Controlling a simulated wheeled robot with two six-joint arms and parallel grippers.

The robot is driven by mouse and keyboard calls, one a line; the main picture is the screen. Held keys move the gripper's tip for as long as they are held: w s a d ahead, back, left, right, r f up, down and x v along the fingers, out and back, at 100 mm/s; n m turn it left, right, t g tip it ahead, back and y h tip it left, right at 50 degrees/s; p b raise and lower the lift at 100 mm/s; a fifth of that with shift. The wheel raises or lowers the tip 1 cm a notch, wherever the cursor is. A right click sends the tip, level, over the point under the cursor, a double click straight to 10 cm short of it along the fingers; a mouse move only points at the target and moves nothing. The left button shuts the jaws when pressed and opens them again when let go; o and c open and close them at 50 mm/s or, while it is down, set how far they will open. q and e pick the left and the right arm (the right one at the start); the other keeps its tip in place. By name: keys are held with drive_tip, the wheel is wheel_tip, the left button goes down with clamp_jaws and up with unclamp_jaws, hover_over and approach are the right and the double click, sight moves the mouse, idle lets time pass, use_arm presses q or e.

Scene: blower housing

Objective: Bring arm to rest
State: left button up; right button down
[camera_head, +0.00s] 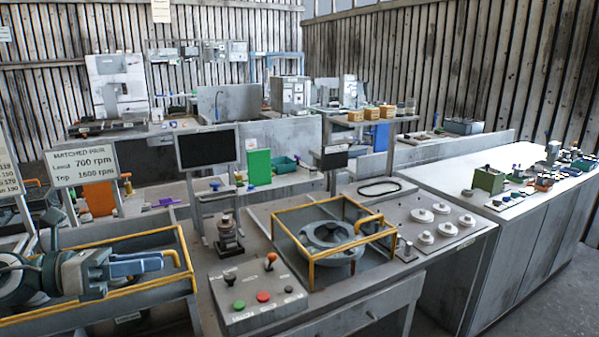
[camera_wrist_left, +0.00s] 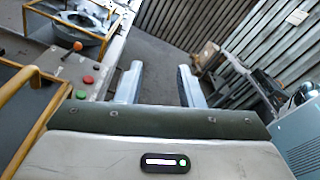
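My left gripper (camera_head: 150,262) is at the left of the head view, over the yellow-railed frame at the bench's left end. Its blue-grey fingers point right. In the left wrist view the two fingers of my left gripper (camera_wrist_left: 160,85) stand apart with only the floor showing between them, so it is open and empty. My right gripper is in neither view.
A yellow guard frame (camera_head: 345,262) surrounds a round grey housing (camera_head: 332,240) on the bench. A control box (camera_head: 256,300) with green and red buttons stands in front. A monitor (camera_head: 207,147) rises behind. Several white discs (camera_head: 425,238) lie at right. Open floor (camera_wrist_left: 165,45) shows beyond my left fingers.

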use_arm(q)
drive_tip(key=s+a+f+m+t+y, duration=0.1)
drive_tip(key=a+f+m+t+y, duration=0.3)
drive_tip(key=f+m+y, duration=1)
drive_tip(key=s+a+f+m+t+y, duration=0.3)
drive_tip(key=f+m, duration=0.5)
drive_tip(key=m, duration=1.4)
drive_tip(key=s+d+f+n+g+h, duration=0.1)
drive_tip(key=s+d+f+n+g, duration=0.4)
drive_tip(key=s+f, duration=0.45)
drive_tip(key=s+d+f+n+g, duration=0.25)
drive_tip(key=s+f+g, duration=0.35)
drive_tip(key=s+f, duration=0.35)
wheel_tip(320, 180, down, 30)
drive_tip(key=a+g, duration=0.2)
drive_tip(key=s+a+f, duration=0.1)
drive_tip(key=s+f, duration=1.6)
drive_tip(key=s, duration=0.1)
drive_tip(key=shift+a+f+g, duration=0.2)
drive_tip(key=shift+a+g, duration=0.05)
drive_tip(key=shift+g, duration=0.15)
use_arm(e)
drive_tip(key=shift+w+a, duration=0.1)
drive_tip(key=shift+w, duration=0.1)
